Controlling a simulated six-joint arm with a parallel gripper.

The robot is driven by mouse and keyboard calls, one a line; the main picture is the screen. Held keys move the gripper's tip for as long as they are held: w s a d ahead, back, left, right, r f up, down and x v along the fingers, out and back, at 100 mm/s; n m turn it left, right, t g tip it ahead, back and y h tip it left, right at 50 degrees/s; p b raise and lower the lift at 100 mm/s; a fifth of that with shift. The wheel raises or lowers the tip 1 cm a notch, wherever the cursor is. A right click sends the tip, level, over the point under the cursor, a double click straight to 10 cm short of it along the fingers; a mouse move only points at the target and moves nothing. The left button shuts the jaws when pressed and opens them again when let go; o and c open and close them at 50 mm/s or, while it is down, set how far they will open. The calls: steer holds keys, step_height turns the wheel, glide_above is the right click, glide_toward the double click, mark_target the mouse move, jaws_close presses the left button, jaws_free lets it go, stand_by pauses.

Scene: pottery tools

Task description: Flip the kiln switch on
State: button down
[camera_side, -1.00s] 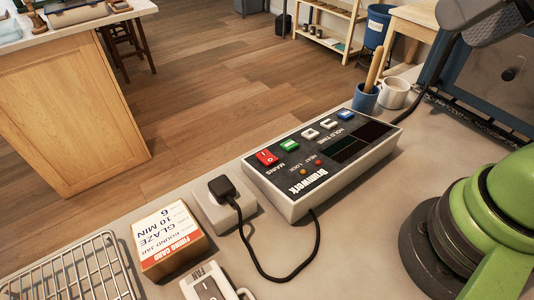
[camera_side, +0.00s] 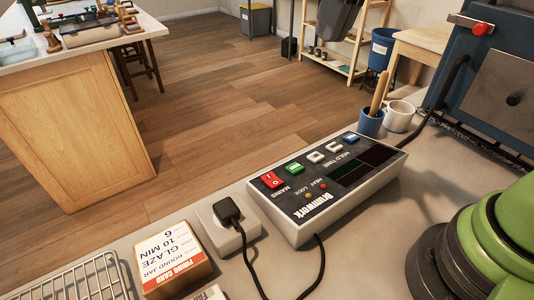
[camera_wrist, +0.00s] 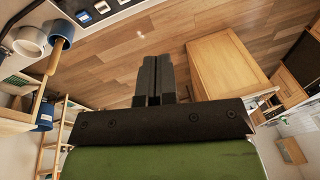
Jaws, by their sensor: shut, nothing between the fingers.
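The box's edge and some buttons (camera_wrist: 84,17) show at the top of the wrist view; the red switch does not. My gripper (camera_wrist: 158,60) is shut and empty, apart from the box, above the floor in that view.
The blue kiln (camera_side: 495,85) stands at the right. A blue cup of sticks (camera_side: 370,123) and a white mug (camera_side: 400,116) stand beyond the box. A black plug and cable (camera_side: 227,209), a glaze card box (camera_side: 168,258) and a wire rack (camera_side: 75,280) are at the left.

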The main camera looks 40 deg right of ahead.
steer(key=w+a+f+g, duration=0.2)
steer(key=w+a+f, duration=0.2)
steer(key=w+f, duration=0.15)
steer(key=n+g+h, duration=0.1)
steer(key=h, duration=0.1)
glide_above(268, 175)
steer(key=w, duration=0.2)
step_height(268, 175, down, 6)
steer(key=shift+f, duration=0.15)
steer(key=f, duration=0.4)
steer(key=s+f, duration=0.1)
steer(key=f, duration=0.8)
steer(key=shift+s+f, duration=0.3)
steer(key=shift+s, duration=0.05)
steer(key=shift+f, duration=0.1)
